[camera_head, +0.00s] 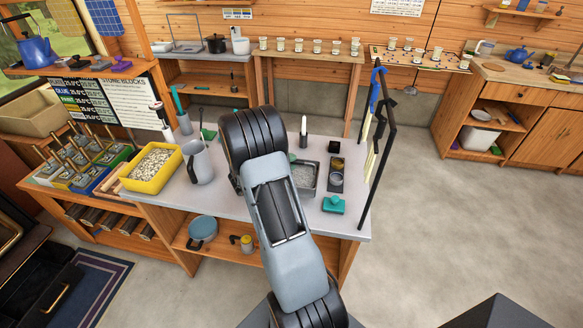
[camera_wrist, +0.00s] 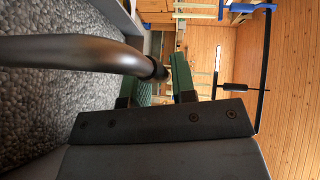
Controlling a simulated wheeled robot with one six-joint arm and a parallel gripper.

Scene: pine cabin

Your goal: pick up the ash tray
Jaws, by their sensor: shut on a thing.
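The ash tray (camera_head: 318,178) is a grey rectangular tray of grey granules on the worktop, partly hidden behind my arm in the head view. In the wrist view, grey granules fill the left side, and a thick dark curved bar (camera_wrist: 75,53), which looks like the tray's handle, runs across to between my fingers. My gripper (camera_wrist: 156,85) has dark green fingers and is shut on it. The exact contact is partly hidden. In the head view my gripper is hidden behind my arm. I cannot tell whether the tray is raised off the worktop.
On the worktop (camera_head: 240,208), a yellow bin (camera_head: 153,168) and a grey jug (camera_head: 198,162) stand left of my arm. A green-topped item (camera_head: 333,204) and a dark narrow tray (camera_head: 337,178) are at right. A black rack (camera_head: 381,150) rises at the right edge. Open floor lies beyond.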

